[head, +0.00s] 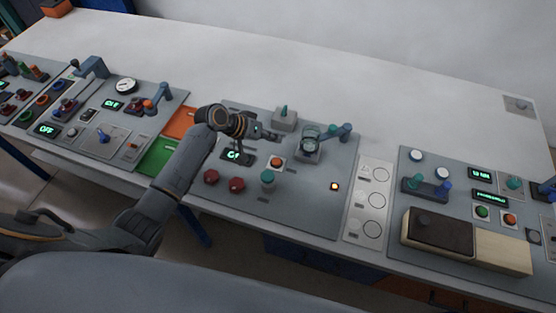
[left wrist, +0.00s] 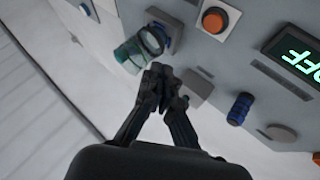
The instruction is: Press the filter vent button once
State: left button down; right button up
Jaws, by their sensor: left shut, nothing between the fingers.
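No label reading filter vent is legible, so I cannot tell which button is the filter vent button. An orange button (head: 277,162) on a pale square base sits on the middle grey panel (head: 310,205). An orange button (left wrist: 215,20) on a square base also shows at the top of the left wrist view; I cannot tell if it is the same one. My left gripper (head: 264,131) is over the middle panel, behind the orange button in the head view. Its fingers (left wrist: 163,75) are shut and empty. Whether they touch the panel is unclear. My right gripper is out of view.
Two red knobs (head: 224,181) and a teal knob (head: 267,178) stand in front of the orange button. A grey box with a teal lever (head: 284,116) and a valve-like fitting (head: 310,142) stand close by. More control panels lie either side.

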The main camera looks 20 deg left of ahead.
aim_at(274, 162)
pick_arm(q)
notch_tip(274, 162, down, 8)
jog(key=b, duration=0.7)
jog(key=shift+f, duration=0.1)
jog(key=shift+f+b, duration=0.3)
jog(key=shift+f, duration=0.05)
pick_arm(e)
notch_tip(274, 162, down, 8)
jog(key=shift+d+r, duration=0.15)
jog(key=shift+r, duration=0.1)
pick_arm(q)
jog(key=shift+f, duration=0.4)
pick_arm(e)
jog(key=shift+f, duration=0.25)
